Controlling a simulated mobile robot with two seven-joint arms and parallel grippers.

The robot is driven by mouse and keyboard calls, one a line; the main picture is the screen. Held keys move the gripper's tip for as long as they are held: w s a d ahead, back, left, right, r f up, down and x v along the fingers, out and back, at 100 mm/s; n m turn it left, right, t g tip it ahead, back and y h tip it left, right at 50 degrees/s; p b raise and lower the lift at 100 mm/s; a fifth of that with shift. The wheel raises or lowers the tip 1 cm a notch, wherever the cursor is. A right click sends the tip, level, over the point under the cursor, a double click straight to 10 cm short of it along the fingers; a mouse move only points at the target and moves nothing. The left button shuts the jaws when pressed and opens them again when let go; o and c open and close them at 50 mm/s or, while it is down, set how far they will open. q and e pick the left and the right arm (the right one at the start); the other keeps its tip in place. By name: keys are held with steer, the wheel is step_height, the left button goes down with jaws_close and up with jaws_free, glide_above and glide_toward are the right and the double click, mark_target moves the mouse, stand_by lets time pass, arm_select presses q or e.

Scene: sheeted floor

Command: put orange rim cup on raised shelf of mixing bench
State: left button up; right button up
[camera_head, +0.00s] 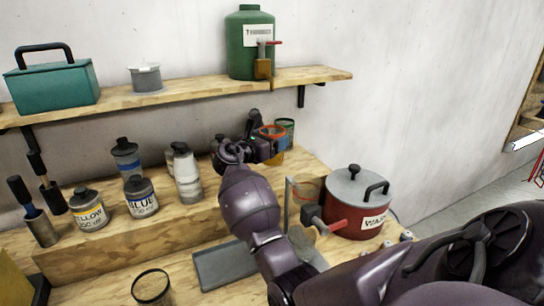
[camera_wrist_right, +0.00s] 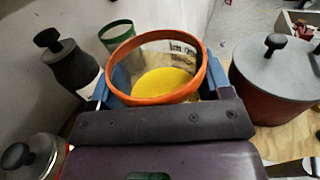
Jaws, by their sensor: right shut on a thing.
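The orange rim cup (camera_head: 271,131) is in the grasp of my right gripper (camera_head: 262,148), at the back of the bench's raised shelf (camera_head: 300,163). The wrist view shows the cup (camera_wrist_right: 186,52) upright and clear-walled, with yellow inside and print on its wall. The blue fingers of my right gripper (camera_wrist_right: 163,88) are shut on its two sides. The gripper and arm hide the cup's base in the head view, so I cannot tell whether it touches the shelf. My left gripper is not in view.
A green-rimmed cup (camera_head: 286,124) stands just behind the orange one. Several bottles and paint cans, including the blue can (camera_head: 140,197), stand left on the raised shelf. A red pot (camera_head: 352,215) with a grey lid stands to the right. A wall shelf (camera_head: 180,92) runs above.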

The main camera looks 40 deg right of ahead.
steer(key=shift+f, duration=2.35)
steer(key=shift+f, duration=0.1)
steer(key=o, duration=1.2)
steer(key=shift+f, duration=0.1)
steer(key=shift+r, duration=0.2)
steer(key=a, duration=0.8)
steer(key=s+a, duration=0.1)
steer(key=a, duration=0.3)
steer(key=shift+b, duration=0.4)
steer(key=shift+s+f, duration=0.1)
